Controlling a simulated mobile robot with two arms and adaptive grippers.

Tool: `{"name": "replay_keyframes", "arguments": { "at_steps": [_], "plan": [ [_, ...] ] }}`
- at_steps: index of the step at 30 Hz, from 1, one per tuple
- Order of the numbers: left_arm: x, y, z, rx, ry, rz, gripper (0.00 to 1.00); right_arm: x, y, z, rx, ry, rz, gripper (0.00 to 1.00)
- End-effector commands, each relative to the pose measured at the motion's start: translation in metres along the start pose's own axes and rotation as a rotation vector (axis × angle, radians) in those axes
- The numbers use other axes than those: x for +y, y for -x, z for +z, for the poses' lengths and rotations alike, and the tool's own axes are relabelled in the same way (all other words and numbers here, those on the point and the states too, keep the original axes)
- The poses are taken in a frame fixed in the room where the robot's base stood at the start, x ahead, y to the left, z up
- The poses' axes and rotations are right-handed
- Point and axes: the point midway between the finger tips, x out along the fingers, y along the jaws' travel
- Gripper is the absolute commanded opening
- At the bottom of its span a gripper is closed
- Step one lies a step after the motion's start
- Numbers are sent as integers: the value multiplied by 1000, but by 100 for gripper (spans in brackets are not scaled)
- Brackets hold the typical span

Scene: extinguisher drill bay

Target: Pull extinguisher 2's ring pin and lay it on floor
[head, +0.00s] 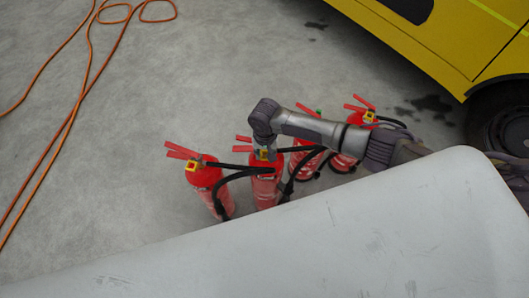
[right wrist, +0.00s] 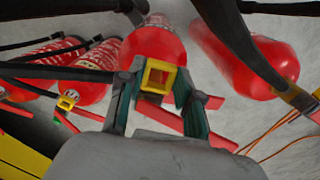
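Red extinguishers stand in a row on the floor, each with red levers and a black hose. Their numbers are not legible in either view. My right gripper (head: 264,150) is over the head of the second extinguisher from the left (head: 266,190). In the right wrist view that extinguisher (right wrist: 155,40) has a square yellow ring pin (right wrist: 157,76) at its head. The fingertips lie close against both sides of the ring pin, which is still at the extinguisher's head. My left gripper is not in view.
The leftmost extinguisher (head: 207,178) stands close by, and two more (head: 303,160) (head: 345,160) stand to the right, partly behind my right arm. A yellow vehicle (head: 450,40) is at the upper right. An orange hose (head: 88,70) lies at left. Grey floor (head: 220,70) is clear behind the row.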

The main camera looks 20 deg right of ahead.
Motion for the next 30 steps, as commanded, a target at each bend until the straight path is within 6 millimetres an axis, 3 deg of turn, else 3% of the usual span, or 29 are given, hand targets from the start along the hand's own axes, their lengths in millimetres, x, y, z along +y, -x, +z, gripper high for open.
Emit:
{"name": "replay_keyframes", "arguments": {
  "at_steps": [30],
  "plan": [
    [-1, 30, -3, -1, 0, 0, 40, 0, 1, 33, -1, 0, -1, 0]
  ]
}}
